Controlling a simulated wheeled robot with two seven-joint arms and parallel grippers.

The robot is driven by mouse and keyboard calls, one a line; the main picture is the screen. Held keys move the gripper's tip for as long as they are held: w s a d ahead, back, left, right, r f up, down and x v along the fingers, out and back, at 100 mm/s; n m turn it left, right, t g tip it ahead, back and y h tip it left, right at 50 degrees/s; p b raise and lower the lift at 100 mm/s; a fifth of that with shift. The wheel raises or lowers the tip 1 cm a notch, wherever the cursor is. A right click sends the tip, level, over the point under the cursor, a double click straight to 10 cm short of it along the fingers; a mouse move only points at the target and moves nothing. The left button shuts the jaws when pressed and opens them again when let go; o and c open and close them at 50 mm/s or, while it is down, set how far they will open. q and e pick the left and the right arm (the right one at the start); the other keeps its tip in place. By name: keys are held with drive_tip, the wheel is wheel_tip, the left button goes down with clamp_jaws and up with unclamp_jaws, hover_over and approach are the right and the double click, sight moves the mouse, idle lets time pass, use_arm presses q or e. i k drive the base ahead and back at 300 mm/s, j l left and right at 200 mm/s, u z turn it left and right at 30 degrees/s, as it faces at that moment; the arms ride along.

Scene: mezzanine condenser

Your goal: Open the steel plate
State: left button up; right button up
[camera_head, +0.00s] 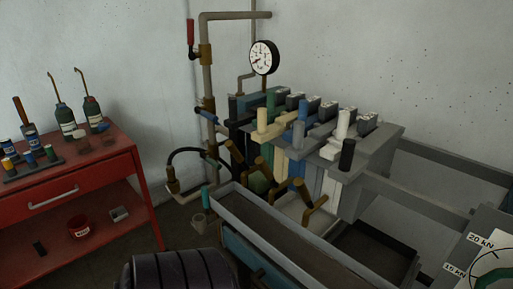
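A stack of upright plates in several colours stands in a frame in the middle of the view. A thick grey steel-looking plate (380,150) is at its right end, close against the plates beside it. I cannot tell for certain that this is the steel plate of the task. Handles stick up from the plate tops, among them a cream handle (262,120), a white handle (343,124) and a black handle (347,155). Brown lower handles (314,212) stick out at the front. Neither of my grippers is in view.
A long grey trough (235,207) runs in front of the stack. Grey rails (440,208) extend right from it. A panel marked in kN (478,240) stands lower right. A red cart (135,178) with bottles is left. Pipes and a pressure gauge (264,57) rise behind.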

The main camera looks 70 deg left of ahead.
sight(375, 153)
drive_tip(key=u, duration=1.45)
